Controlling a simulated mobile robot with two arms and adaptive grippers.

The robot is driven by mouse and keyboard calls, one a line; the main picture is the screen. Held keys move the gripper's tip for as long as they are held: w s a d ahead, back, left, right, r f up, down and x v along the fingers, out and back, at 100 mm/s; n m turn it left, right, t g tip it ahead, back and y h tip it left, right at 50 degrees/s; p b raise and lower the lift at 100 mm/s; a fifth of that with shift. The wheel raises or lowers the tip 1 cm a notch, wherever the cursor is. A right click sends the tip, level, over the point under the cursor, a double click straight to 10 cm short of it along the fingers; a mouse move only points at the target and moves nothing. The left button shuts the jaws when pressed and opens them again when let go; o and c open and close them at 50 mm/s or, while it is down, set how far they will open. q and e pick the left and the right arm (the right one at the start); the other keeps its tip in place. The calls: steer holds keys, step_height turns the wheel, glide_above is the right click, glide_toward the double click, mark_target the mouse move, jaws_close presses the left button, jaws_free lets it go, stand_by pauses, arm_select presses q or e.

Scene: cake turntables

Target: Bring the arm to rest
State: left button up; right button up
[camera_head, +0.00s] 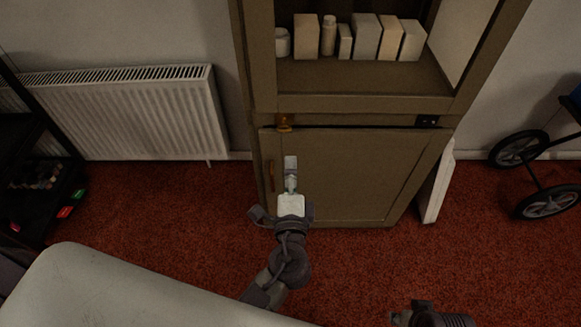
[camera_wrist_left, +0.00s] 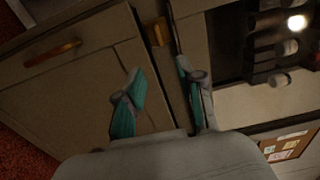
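My left gripper (camera_head: 291,163) is in front of the lower door (camera_head: 350,170) of a brown cabinet, just right of the door's handle (camera_head: 271,176). In the left wrist view its two teal-padded fingers (camera_wrist_left: 160,68) stand apart with nothing between them. The handle (camera_wrist_left: 52,54) and a brass-coloured latch (camera_wrist_left: 158,32) show beyond the fingers, not touched as far as I can see. The door looks shut. Part of my right gripper (camera_head: 435,315) shows at the bottom edge; its fingers cannot be made out.
Several pale boxes and bottles stand on the cabinet's upper shelf (camera_head: 350,77). A white radiator (camera_head: 130,110) is on the left wall, a dark rack (camera_head: 35,150) at the far left. A wheeled frame (camera_head: 535,175) stands at right. Red carpet (camera_head: 150,205) lies free between.

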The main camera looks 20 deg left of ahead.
arm_select(q)
steer(key=s+a+f+n+g, duration=0.6)
steer(key=a+f+n+g, duration=0.1)
steer(key=a+f, duration=0.25)
steer(key=s+f+n+g+h+p, duration=0.7)
steer(key=s+f+p, duration=0.5)
steer(key=s+f, duration=0.7)
arm_select(e)
steer(key=s+f+g, duration=0.1)
steer(key=s+f, duration=0.5)
steer(key=f, duration=0.4)
arm_select(q)
steer(key=s+a+f+m+g+y+p, duration=0.1)
steer(key=s+a+f+g+y+p, duration=0.1)
steer(key=s+p, duration=0.6)
steer(key=s+f, duration=0.1)
steer(key=s, duration=0.5)
arm_select(e)
steer(key=s+d+f, duration=0.1)
steer(key=s+f, duration=0.1)
steer(key=s, duration=0.5)
steer(key=s+d+f+g, duration=0.1)
steer(key=s+d+f, duration=0.1)
steer(key=s, duration=0.4)
steer(key=shift+s, duration=0.35)
